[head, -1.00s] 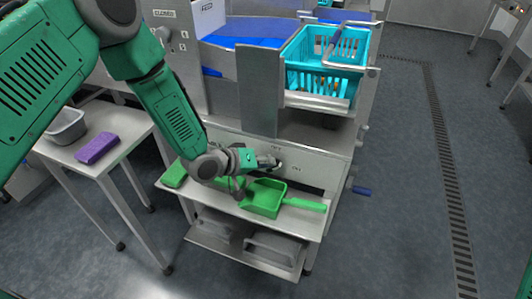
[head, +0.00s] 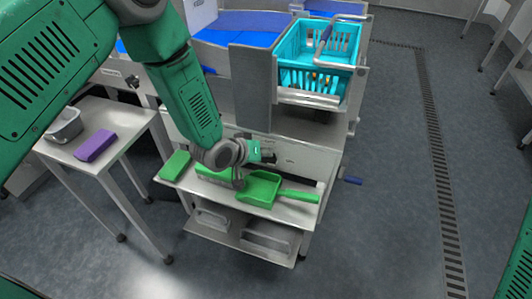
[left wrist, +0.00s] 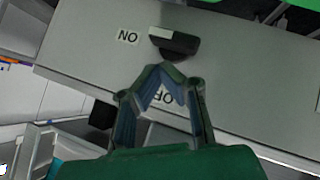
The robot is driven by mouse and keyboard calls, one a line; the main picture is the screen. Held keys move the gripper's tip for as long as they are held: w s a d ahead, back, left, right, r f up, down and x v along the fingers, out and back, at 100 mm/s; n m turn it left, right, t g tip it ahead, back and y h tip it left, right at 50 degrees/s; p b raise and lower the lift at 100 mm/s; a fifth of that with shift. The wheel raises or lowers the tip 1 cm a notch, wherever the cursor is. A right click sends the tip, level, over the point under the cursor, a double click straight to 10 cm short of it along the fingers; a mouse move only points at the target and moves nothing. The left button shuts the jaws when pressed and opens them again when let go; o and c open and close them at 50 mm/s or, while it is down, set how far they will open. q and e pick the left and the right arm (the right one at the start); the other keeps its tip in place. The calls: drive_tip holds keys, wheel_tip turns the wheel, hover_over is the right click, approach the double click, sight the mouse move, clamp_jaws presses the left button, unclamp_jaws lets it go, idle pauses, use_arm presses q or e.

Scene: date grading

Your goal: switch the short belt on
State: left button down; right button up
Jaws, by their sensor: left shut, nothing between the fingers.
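In the left wrist view a black switch knob (left wrist: 175,42) with a pale mark on one end sits on the grey panel (left wrist: 90,60). An upside-down ON label (left wrist: 128,36) is beside it. A second label (left wrist: 165,97) is partly hidden behind my fingers, so its word cannot be read in full. My left gripper (left wrist: 160,72) is shut and empty, its tips close to the knob; whether they touch it is unclear. In the head view my left gripper (head: 268,154) is in front of the machine's lower panel (head: 305,158), and I cannot make out the knob there.
A green dustpan (head: 260,187) and a green block (head: 175,165) lie on the shelf (head: 285,212) below the gripper. A turquoise basket (head: 318,75) stands above right.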

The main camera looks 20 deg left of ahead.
use_arm(q)
drive_tip(key=shift+r, duration=0.1)
wheel_tip(320, 180, up, 5)
drive_tip(key=p, duration=0.3)
drive_tip(key=shift+w+d+p, duration=0.1)
drive_tip(key=shift+d+p, duration=0.05)
drive_tip(key=shift+p, duration=0.2)
drive_tip(key=s+r, duration=0.5)
drive_tip(key=s, duration=0.2)
drive_tip(key=shift+s+r, duration=0.15)
drive_tip(key=shift+r, duration=0.25)
drive_tip(key=shift+a, duration=0.35)
drive_tip(key=s+a+f+m+g+y, duration=0.1)
drive_tip(key=s+f, duration=0.4)
drive_tip(key=s, duration=0.5)
drive_tip(key=s+a+f+g+y, duration=0.2)
drive_tip(key=s+a+f+g, duration=0.2)
drive_tip(key=s, duration=0.6)
drive_tip(key=s+a+f+m+g+y, duration=0.1)
drive_tip(key=s+a+f+g, duration=0.2)
drive_tip(key=s+a+f, duration=0.3)
drive_tip(key=s+f, duration=0.1)
drive_tip(key=s, duration=0.3)
drive_tip(key=shift+m+y+b, duration=0.3)
